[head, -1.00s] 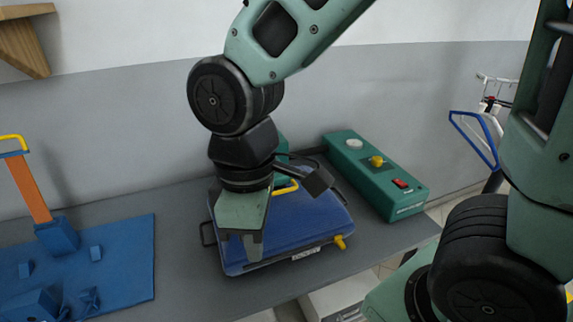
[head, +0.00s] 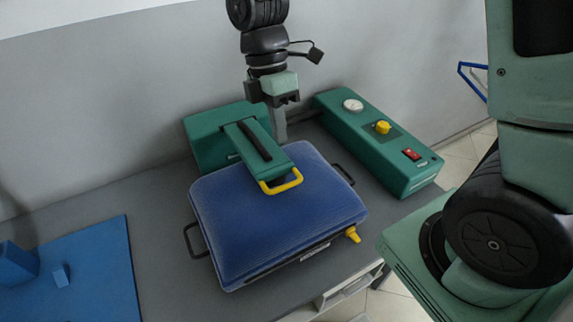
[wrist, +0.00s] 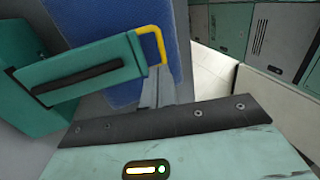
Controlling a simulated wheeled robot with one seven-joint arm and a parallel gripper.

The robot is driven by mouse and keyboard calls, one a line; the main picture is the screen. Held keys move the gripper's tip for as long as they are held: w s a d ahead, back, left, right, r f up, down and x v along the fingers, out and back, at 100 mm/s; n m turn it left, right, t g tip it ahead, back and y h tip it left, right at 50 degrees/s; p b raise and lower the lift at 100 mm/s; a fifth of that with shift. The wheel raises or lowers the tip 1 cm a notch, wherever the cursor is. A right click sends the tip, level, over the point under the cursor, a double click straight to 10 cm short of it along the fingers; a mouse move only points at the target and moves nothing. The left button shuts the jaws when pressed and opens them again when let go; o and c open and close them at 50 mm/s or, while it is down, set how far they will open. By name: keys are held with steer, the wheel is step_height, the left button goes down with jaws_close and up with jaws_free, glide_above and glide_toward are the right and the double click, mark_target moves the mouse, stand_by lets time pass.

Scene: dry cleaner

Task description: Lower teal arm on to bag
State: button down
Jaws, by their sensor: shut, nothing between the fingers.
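The teal arm (head: 258,150) reaches out from a teal block (head: 222,137) over the back part of the blue bag (head: 278,220). A yellow handle (head: 283,183) is at its front end. I cannot tell whether the arm touches the bag. My gripper (head: 280,130) is shut and empty, pointing down behind and to the right of the teal arm. In the wrist view the shut fingertips (wrist: 156,92) appear near the yellow handle (wrist: 152,45), beside the teal arm (wrist: 85,72), with the bag (wrist: 165,30) behind them.
A long teal control box (head: 370,140) with a gauge, yellow knob and red switch stands to the right. A yellow nozzle (head: 352,235) sticks out at the bag's right front. A blue mat (head: 95,275) lies at the left. Grey tabletop (head: 165,235) is clear between them.

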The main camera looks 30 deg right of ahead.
mark_target(287, 185)
steer(key=p+x, duration=0.1)
steer(key=x, duration=0.8)
steer(key=shift+s+f+p, duration=0.15)
steer(key=shift+p, duration=0.15)
steer(key=shift+f, duration=0.15)
steer(key=x, duration=0.1)
steer(key=b+x, duration=0.2)
steer(key=x, duration=0.1)
steer(key=shift+w, duration=0.3)
